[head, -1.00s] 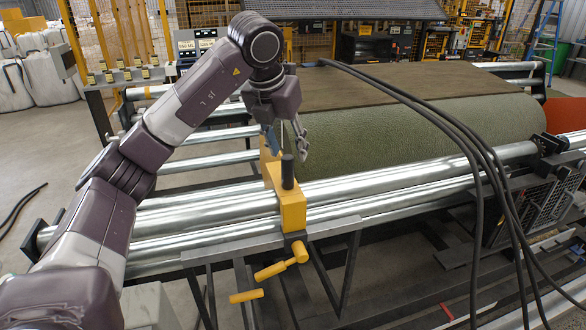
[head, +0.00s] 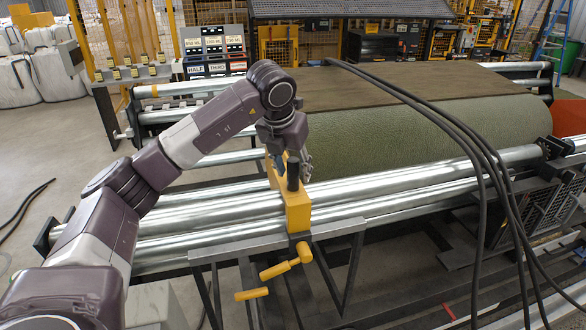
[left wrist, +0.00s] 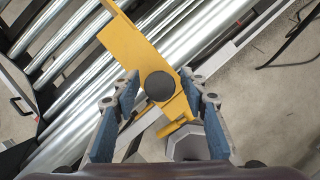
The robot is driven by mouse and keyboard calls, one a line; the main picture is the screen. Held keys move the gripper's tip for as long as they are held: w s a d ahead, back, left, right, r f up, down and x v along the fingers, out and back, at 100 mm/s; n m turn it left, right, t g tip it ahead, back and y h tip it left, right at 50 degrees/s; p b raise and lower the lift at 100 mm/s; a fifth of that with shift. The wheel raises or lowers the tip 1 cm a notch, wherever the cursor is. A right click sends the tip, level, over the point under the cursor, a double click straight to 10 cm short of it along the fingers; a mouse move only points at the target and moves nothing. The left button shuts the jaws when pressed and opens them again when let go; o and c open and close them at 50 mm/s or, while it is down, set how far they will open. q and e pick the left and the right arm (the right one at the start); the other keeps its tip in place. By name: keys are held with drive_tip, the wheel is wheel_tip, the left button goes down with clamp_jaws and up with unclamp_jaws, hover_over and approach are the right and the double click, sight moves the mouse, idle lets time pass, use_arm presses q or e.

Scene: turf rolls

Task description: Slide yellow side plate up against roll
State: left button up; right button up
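The yellow side plate (head: 297,212) sits across the shiny rails at the left end of the green turf roll (head: 420,135). A black post (head: 293,177) stands up from the plate, and a yellow crank handle hangs at its front. Whether the plate touches the roll is hard to tell. My left gripper (head: 293,165) is low over the plate at the post. In the left wrist view, its open fingers (left wrist: 160,92) with blue pads lie either side of the post's round top (left wrist: 160,86), with gaps showing. The yellow plate (left wrist: 130,38) shows beneath. My right gripper is out of view.
Metal rollers (head: 400,183) run left to right under the plate. Thick black cables (head: 470,145) hang in front of the roll's right part. A brown flat surface (head: 400,82) lies behind the roll. Consoles with signs (head: 213,50) stand at the back left.

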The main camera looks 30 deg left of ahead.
use_arm(q)
clamp_jaws()
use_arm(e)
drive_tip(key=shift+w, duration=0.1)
use_arm(q)
drive_tip(key=w+d, duration=0.7)
drive_tip(key=w, duration=0.2)
drive_tip(key=shift+d+r+p, duration=0.15)
drive_tip(key=shift+d+p, duration=0.1)
drive_tip(key=shift+p, duration=0.1)
drive_tip(key=shift+c, duration=1.9)
unclamp_jaws()
drive_tip(key=o, duration=0.4)
drive_tip(key=shift+d, duration=0.1)
drive_tip(key=shift+o, duration=0.2)
drive_tip(key=v, duration=1.2)
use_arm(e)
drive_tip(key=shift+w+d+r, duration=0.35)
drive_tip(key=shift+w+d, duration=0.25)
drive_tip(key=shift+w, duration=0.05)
